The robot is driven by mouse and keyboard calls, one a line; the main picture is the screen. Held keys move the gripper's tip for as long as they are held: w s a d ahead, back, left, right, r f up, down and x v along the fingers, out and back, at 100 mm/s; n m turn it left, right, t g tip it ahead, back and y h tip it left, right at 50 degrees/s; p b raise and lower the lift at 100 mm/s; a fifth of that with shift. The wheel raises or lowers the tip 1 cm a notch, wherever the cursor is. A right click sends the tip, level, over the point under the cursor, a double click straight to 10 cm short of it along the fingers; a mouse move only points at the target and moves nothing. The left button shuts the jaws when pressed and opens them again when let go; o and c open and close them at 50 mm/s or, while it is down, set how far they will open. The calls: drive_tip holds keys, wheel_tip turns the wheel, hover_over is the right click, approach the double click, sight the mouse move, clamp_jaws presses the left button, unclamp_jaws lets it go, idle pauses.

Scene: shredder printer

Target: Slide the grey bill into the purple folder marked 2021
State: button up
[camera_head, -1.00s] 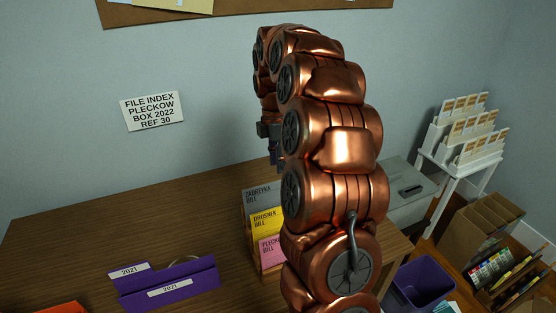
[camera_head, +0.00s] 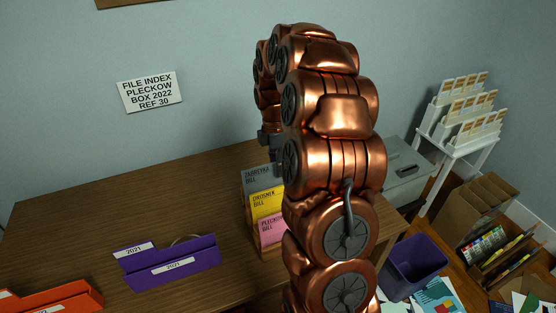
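The grey bill (camera_head: 257,176), labelled Zabreyka, stands at the back of a small wooden rack on the desk. A yellow bill (camera_head: 265,202) and a pink bill (camera_head: 272,231) stand in front of it. The purple folder (camera_head: 171,262) marked 2021 stands on the desk at lower left, with a label on its tab and one on its front. My copper arm rises at the centre and hides the right side of the rack. A dark part of my gripper (camera_head: 270,137) shows left of the arm, above the grey bill and apart from it. Its fingertips are not clear.
An orange folder (camera_head: 55,301) lies at the lower left edge. A file index note (camera_head: 150,91) is on the wall. Right of my arm are a grey machine (camera_head: 408,178), a purple bin (camera_head: 413,265) and a white stand of cards (camera_head: 462,118). The desk's back left is clear.

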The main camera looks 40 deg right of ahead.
drive_tip(key=shift+c, duration=0.3)
clamp_jaws()
drive_tip(key=shift+r, duration=1.05)
drive_tip(key=shift+w+r+p, duration=0.1)
drive_tip(key=shift+r+p, duration=0.35)
drive_tip(key=shift+r, duration=0.5)
wheel_tip(320, 180, up, 9)
drive_tip(key=p, duration=0.2)
drive_tip(key=shift+f, duration=0.2)
